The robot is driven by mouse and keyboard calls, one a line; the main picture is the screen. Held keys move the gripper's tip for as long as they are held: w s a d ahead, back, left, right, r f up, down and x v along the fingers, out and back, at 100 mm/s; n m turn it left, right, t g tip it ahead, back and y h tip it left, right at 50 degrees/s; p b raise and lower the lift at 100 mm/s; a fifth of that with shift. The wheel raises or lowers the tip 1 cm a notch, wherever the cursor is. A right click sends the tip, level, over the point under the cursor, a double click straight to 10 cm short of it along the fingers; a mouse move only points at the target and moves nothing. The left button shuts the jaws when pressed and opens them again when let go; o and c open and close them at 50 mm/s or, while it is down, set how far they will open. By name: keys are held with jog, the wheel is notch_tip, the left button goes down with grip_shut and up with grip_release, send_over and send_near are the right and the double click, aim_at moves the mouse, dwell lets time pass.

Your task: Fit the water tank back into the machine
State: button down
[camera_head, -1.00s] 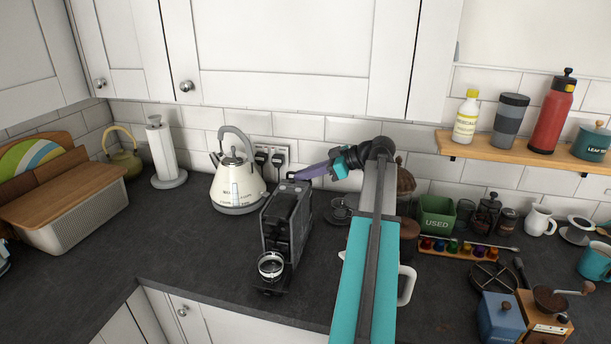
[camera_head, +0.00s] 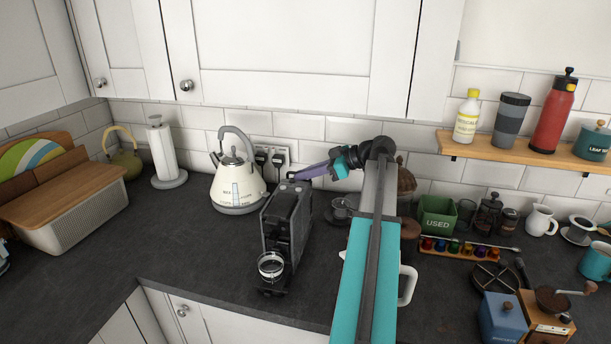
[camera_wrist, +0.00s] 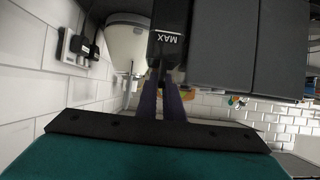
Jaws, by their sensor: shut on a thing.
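The black coffee machine (camera_head: 287,225) stands upright on the worktop, with a glass cup (camera_head: 271,265) at its front. My gripper (camera_head: 306,174) is at the top rear of the machine, reaching in from the right. In the wrist view its purple fingers (camera_wrist: 163,98) are shut on the dark water tank (camera_wrist: 170,25), marked MAX. The tank is right beside the machine's dark body (camera_wrist: 235,45). In the head view the tank is mostly hidden behind the machine, so I cannot tell whether it is fully seated.
A cream kettle (camera_head: 238,183) stands close to the left of the machine, with wall plugs (camera_head: 270,158) behind. A glass cup on a saucer (camera_head: 342,210) is to the right. A green USED bin (camera_head: 437,218) and a capsule rack (camera_head: 460,250) are farther right. The front left worktop is clear.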

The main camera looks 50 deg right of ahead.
jog(key=shift+r, duration=0.1)
dwell(0.4)
jog(key=c, duration=1.8)
grip_release()
jog(key=shift+s, duration=0.1)
jog(key=b+v, duration=0.3)
jog(key=v, duration=1)
jog(key=shift+s+d+r+b, duration=0.15)
jog(key=shift+s+d+b, duration=0.05)
jog(key=shift+b, duration=0.1)
